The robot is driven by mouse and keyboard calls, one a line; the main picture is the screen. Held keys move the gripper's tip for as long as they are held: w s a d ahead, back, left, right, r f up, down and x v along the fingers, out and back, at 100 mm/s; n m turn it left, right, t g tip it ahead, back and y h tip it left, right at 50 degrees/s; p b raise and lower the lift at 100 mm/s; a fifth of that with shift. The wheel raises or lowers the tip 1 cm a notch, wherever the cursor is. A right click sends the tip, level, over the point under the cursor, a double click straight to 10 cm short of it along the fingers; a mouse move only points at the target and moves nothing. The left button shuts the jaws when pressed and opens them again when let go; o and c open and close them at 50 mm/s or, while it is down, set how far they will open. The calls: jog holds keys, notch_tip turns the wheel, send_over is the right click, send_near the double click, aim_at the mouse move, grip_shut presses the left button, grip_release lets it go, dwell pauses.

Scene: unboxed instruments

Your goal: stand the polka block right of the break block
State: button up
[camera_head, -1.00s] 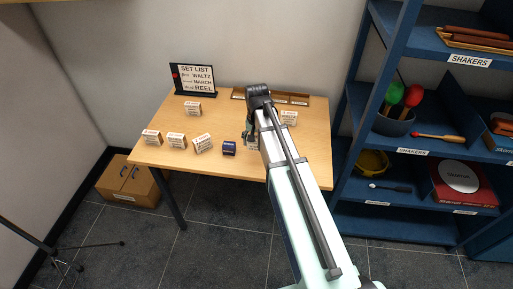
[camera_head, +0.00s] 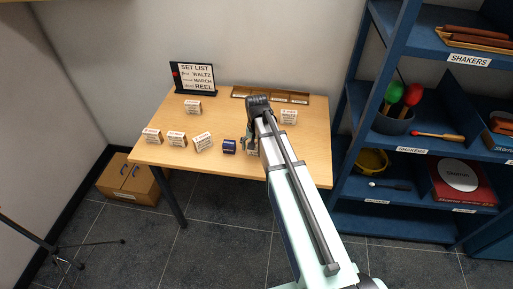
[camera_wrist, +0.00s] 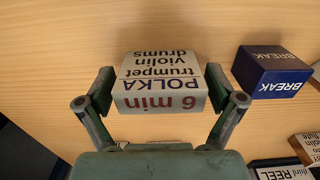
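The polka block (camera_wrist: 160,78) is a white block with dark lettering, seen upside down in the wrist view. It stands between the two fingers of my gripper (camera_wrist: 160,80), with a narrow gap apparent on each side; contact is hard to judge. In the head view a sliver of the polka block (camera_head: 253,150) shows beside my gripper (camera_head: 249,142), partly hidden by my arm. The break block (camera_head: 229,147), dark blue with white lettering, stands just left of it. The break block (camera_wrist: 272,72) is on the right in the wrist view, apart from the polka block and the fingers.
Several white blocks (camera_head: 176,139) stand in a row left of the break block. Another white block (camera_head: 192,107) stands behind, near the set list sign (camera_head: 195,78). A wooden tray (camera_head: 237,93) lies at the table's back, with a white block (camera_head: 289,116) before it.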

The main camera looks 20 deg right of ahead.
aim_at(257, 143)
dwell(0.3)
notch_tip(257, 143, up, 12)
jog(key=shift+r+b, duration=0.2)
jog(key=shift+b, duration=0.95)
